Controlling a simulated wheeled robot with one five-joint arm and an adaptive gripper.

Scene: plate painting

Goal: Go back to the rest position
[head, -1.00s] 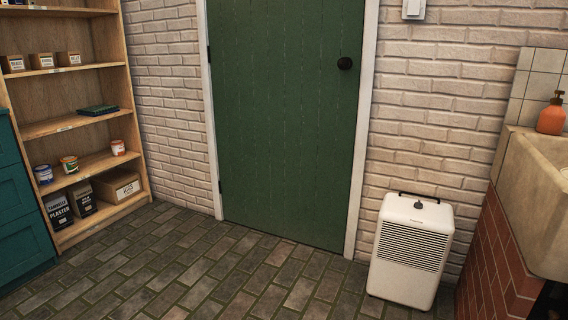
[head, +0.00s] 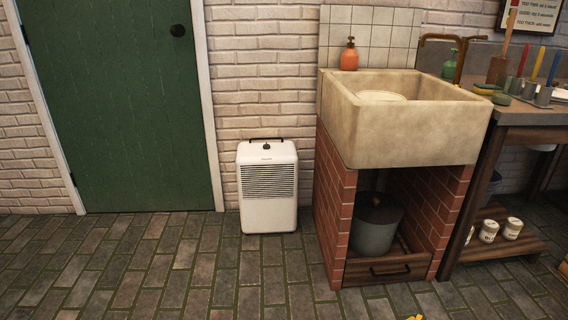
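My gripper is not in view in the head view. The rest position has no visible mark here. A stone sink (head: 410,135) on red brick supports stands right of centre, and a pale round plate-like thing (head: 381,96) shows inside its basin. A small yellow thing shows at the bottom edge of the picture; it is too cut off to identify.
A white dehumidifier (head: 268,190) stands on the floor left of the sink. A green door (head: 115,110) is at the left. A wooden workbench (head: 480,190) with brushes and tools stands at the right. The brick-paved floor (head: 170,270) is clear in front.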

